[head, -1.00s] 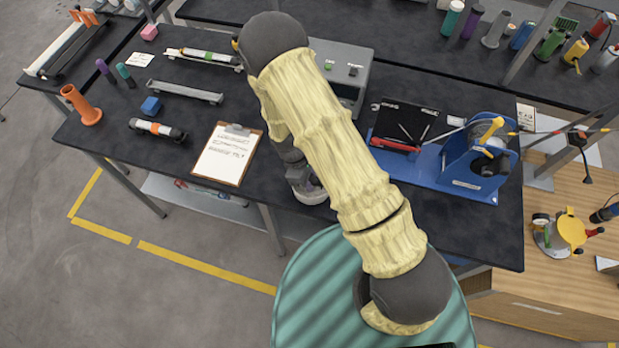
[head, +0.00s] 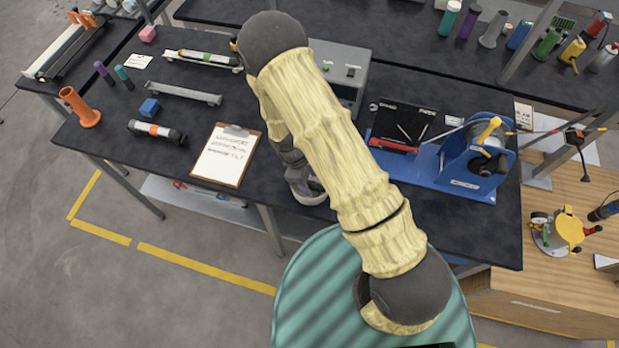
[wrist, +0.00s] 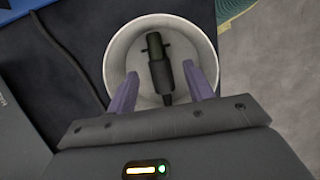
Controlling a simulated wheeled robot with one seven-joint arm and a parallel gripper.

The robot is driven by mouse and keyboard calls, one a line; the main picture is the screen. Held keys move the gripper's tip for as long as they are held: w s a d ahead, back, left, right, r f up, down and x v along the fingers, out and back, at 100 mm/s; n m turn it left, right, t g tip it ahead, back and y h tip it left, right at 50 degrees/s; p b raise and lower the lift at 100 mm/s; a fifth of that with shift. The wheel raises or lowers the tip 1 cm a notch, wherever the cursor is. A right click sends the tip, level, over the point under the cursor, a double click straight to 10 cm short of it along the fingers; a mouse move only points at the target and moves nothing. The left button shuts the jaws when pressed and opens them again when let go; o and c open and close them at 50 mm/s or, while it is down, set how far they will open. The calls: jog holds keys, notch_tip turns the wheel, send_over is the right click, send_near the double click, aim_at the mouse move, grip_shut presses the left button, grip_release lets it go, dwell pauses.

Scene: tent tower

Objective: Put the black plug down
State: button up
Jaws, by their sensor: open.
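The black plug (wrist: 158,68) lies inside a round white dish (wrist: 116,75) in the wrist view. My gripper (wrist: 161,71) is open, with one purple finger on each side of the plug. The finger tips reach inside the dish's rim. In the head view my arm covers most of this spot. Only part of the dish (head: 312,199) shows near the table's front edge, and the plug is hidden there.
A clipboard (head: 226,155) lies on the dark table (head: 200,122) left of the dish. A blue stand (head: 466,183) with a reel is at the right. A grey box (head: 352,58) stands behind my arm. A dark cable (wrist: 82,45) runs left of the dish.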

aim_at(309, 183)
notch_tip(309, 183, up, 7)
jog(key=p, duration=0.4)
jog(key=shift+f, duration=0.15)
dwell(0.5)
jog(key=shift+w, duration=0.1)
jog(key=s+d+r+m+t+y+b, duration=0.1)
jog(key=s+d+r+m+t+b, duration=0.1)
jog(key=d+r+m, duration=0.4)
jog(key=s+d+r+m+t+y+b, duration=0.1)
jog(key=s+d+r+m+b, duration=0.3)
jog(key=r, duration=0.7)
jog(key=d+m+y+b, duration=0.1)
jog(key=d+m+b, duration=0.1)
jog(key=m+b, duration=0.1)
jog(key=shift+s+d+r+m+t, duration=0.15)
jog(key=shift+s+r+m+t, duration=0.1)
jog(key=shift+r+m+t, duration=0.2)
